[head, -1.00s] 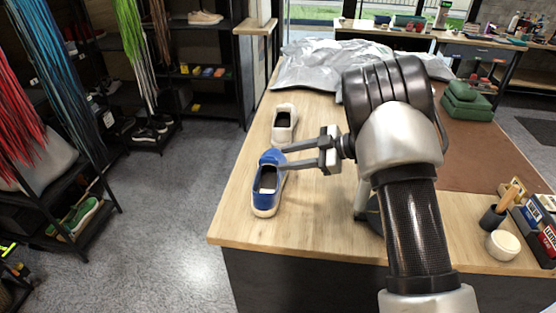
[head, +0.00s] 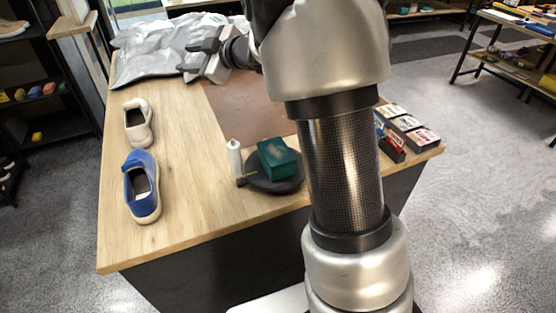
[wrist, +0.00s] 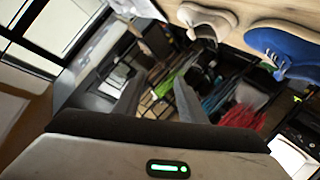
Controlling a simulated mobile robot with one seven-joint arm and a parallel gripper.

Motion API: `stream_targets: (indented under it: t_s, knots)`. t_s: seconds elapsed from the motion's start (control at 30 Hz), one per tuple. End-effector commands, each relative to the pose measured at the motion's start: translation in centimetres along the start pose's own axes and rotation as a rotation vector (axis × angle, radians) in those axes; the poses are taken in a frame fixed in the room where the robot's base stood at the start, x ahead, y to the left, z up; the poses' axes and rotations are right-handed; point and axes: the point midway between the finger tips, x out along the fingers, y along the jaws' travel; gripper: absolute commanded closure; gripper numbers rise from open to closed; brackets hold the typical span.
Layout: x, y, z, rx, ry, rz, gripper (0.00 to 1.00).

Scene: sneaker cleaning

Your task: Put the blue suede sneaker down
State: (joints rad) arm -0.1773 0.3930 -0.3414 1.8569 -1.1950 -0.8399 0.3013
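The blue suede sneaker (head: 150,205), with a white sole, stands upright on the wooden tabletop (head: 185,215) near its left edge in the head view. It also shows at the upper right of the wrist view (wrist: 285,46). A white sneaker (head: 134,137) stands just behind it; the wrist view shows it too (wrist: 207,20). My gripper (head: 187,58) is up and back over the grey sheeting, well apart from both sneakers. In the wrist view its two fingers (wrist: 110,92) are spread with nothing between them.
Crumpled grey sheeting (head: 150,55) covers the back of the table. A brown mat (head: 245,105), a white bottle (head: 235,158), a green box (head: 278,158) on a dark round stand and several small boxes (head: 410,130) lie to the right. Wood around the blue sneaker is clear.

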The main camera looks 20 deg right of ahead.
Motion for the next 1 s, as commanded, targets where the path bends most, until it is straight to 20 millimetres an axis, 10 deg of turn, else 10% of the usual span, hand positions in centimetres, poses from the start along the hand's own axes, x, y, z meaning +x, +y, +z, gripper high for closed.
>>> stream_targets:
  t_s: [0.1, 0.23, 0.5, 0.7, 1.0]
  knots:
    - [-7.4, 6.0, -1.1, 0.138, -0.163, 0.278, 0.63]
    - [-16.4, 6.3, 0.1, 0.352, -0.371, 0.455, 0.63]
    - [-31.4, -9.3, 1.8, 0.811, -0.76, 0.417, 0.63]
    - [-35.6, -19.0, 1.2, 0.968, -0.895, 0.273, 0.63]
    - [-36.3, -21.0, 1.0, 0.996, -0.923, 0.235, 0.63]
